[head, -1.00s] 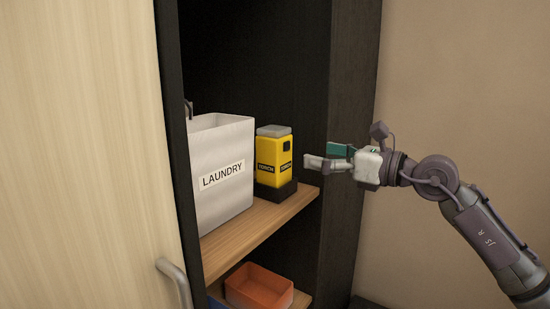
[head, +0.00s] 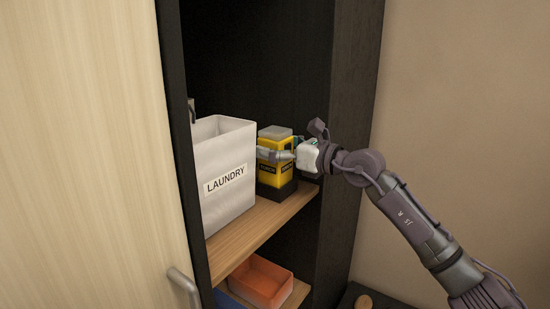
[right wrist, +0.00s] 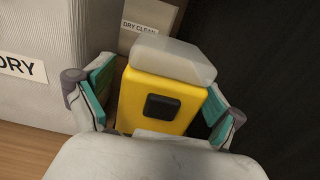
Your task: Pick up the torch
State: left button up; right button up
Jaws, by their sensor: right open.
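The torch (head: 268,171) is a yellow box-shaped lamp with a grey translucent top, standing upright in a dark base on the wooden shelf. In the right wrist view the torch (right wrist: 160,103) shows its yellow body and a black square button, between my two fingers. My right gripper (head: 283,152) is at the torch, with one finger across its front. In the right wrist view the gripper (right wrist: 158,108) is open, with teal pads on either side of the torch; I cannot tell whether they touch it. My left gripper is not in view.
A white laundry bin (head: 225,200) stands close to the left of the torch. A dark cabinet wall (head: 350,120) is on the right. An orange tray (head: 260,283) lies on the shelf below. A light wooden door (head: 80,150) fills the left. A bin labelled dry clean (right wrist: 148,22) is behind.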

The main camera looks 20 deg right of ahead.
jog(key=shift+s+d, duration=0.1)
jog(key=shift+c, duration=1.1)
jog(key=c, duration=1.1)
jog(key=shift+c, duration=0.6)
jog(key=shift+r, duration=0.15)
